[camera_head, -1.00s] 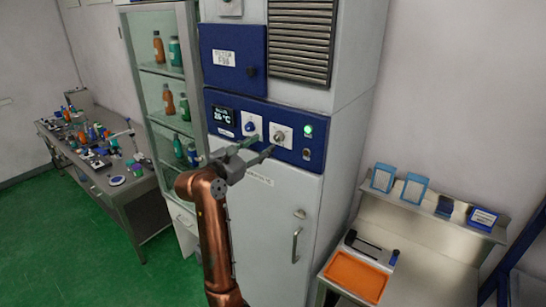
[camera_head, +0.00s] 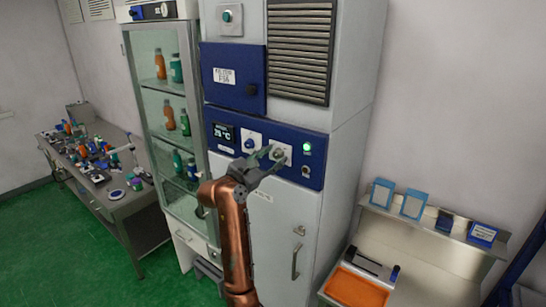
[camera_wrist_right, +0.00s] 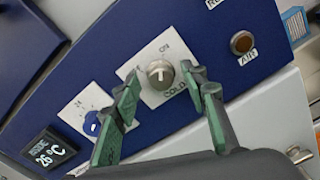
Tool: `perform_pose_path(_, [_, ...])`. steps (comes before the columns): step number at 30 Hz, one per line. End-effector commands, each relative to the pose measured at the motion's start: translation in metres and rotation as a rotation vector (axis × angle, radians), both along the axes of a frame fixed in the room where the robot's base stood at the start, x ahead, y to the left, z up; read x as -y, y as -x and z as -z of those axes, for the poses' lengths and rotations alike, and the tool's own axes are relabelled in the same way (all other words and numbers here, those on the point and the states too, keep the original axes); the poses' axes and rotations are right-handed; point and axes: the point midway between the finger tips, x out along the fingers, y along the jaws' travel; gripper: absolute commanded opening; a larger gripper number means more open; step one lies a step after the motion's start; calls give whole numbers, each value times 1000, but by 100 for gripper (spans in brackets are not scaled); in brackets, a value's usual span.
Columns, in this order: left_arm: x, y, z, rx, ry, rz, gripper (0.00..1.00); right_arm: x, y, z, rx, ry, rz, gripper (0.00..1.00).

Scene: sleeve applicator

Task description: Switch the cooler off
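The cooler is a tall white cabinet (camera_head: 285,225) with a blue control panel (camera_head: 230,117). On the panel a round grey knob (camera_wrist_right: 160,74) sits on a white plate marked ON and COLD. A pale line on the knob runs about upright in the wrist view; the label to its left is partly hidden. My right gripper (camera_head: 270,157) is at the panel, fingers spread. In the wrist view, the right gripper (camera_wrist_right: 164,80) has a green-padded finger on either side of the knob, with gaps showing. Contact is not visible. My left gripper is out of view.
A blue knob (camera_head: 250,143) and a temperature display (camera_head: 224,133) are left of the grey knob. A lit green lamp (camera_head: 307,147) and a round AIR button (camera_wrist_right: 241,42) are to its right. A glass cabinet (camera_head: 150,125) stands left, a bench with an orange tray (camera_head: 357,287) right.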

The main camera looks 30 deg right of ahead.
Motion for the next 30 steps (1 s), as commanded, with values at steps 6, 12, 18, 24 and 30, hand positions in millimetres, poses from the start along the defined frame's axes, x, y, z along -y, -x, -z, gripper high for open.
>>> perform_pose_path(6, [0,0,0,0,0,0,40,0,0,0,-1,0,1,33])
perform_pose_path(12, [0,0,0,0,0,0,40,0,0,0,-1,0,1,19])
perform_pose_path(18, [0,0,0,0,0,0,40,0,0,0,-1,0,0,6])
perform_pose_path(24, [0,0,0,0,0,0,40,-1,0,0,-2,1,0,0])
perform_pose_path(30, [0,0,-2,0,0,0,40,-1,0,0,-33,14,0,0])
